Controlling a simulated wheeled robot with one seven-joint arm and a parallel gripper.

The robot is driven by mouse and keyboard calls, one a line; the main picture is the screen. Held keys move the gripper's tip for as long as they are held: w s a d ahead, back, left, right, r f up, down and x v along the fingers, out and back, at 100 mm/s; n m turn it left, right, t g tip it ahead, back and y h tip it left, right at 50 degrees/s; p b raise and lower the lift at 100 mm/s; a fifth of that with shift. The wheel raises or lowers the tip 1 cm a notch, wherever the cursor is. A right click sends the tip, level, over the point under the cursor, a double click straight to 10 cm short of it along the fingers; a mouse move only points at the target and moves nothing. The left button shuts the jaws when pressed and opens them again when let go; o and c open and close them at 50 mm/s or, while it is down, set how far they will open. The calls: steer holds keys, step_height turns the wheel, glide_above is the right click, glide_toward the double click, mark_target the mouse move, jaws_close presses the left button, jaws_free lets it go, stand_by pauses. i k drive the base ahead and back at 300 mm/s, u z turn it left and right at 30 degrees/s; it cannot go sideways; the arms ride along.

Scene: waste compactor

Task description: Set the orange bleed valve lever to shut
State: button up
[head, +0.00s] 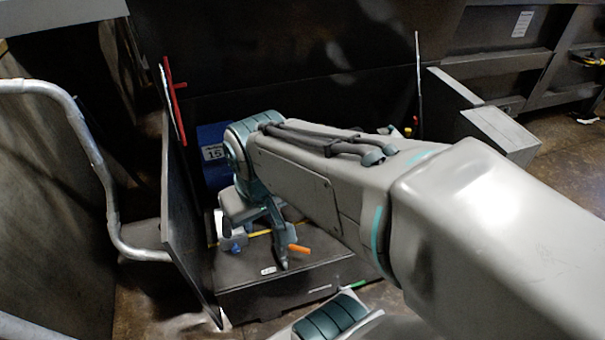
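The orange bleed valve lever (299,248) shows in the head view as a short bar, low in the middle, above a dark box-like base (280,291). It lies nearly level, pointing right in the picture. Its left end is hidden behind or meets a dark finger of my gripper (281,255). My arm reaches in from the right and bends down at the wrist, with the gripper pointing down beside the lever.
A blue unit labelled 15 (212,153) stands behind my wrist. A dark upright panel (183,215) and a grey handrail (104,185) bound the left side. A small white tag (268,270) lies on the base.

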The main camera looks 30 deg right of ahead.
mark_target(295, 248)
steer(key=k, duration=0.15)
steer(key=u, duration=2.5)
steer(key=k, duration=2.6)
steer(key=z, duration=2)
